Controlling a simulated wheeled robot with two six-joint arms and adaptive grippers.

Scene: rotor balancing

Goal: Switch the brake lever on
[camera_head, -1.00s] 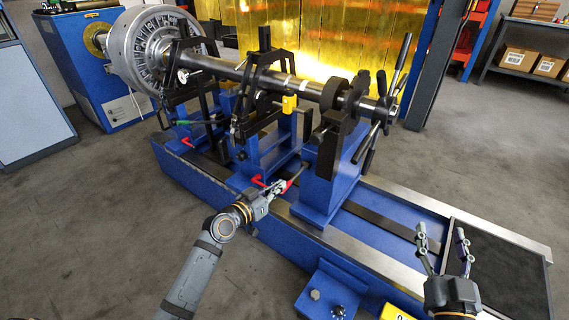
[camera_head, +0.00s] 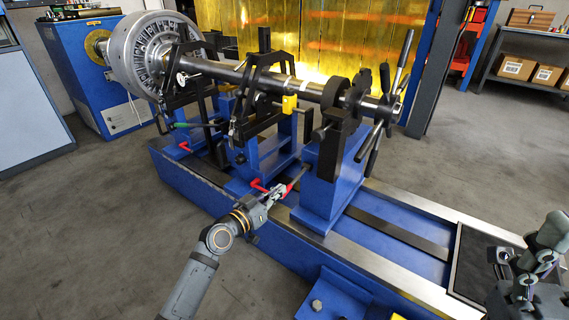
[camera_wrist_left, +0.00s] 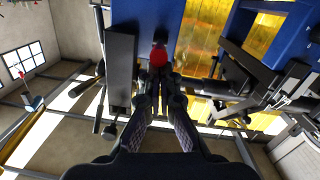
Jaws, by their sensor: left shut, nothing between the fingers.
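A lever with a red grip (camera_head: 291,187) slants down from the blue pedestal (camera_head: 330,180) under the near end of the shaft. I take it for the brake lever. My left gripper (camera_head: 277,192) is shut at the lower end of the red grip, with nothing between its fingers. In the left wrist view the fingertips (camera_wrist_left: 158,74) lie close together, just below the round red end of the grip (camera_wrist_left: 158,55). I cannot tell whether they touch it. My right gripper (camera_head: 510,270) is at the lower right, partly hidden by its own arm.
Small red levers (camera_head: 262,185) and a green-handled lever (camera_head: 185,125) sit farther left on the blue bench. The shaft with its large silver rotor (camera_head: 140,55) lies above. A dark pad (camera_head: 470,265) covers the bench's right end.

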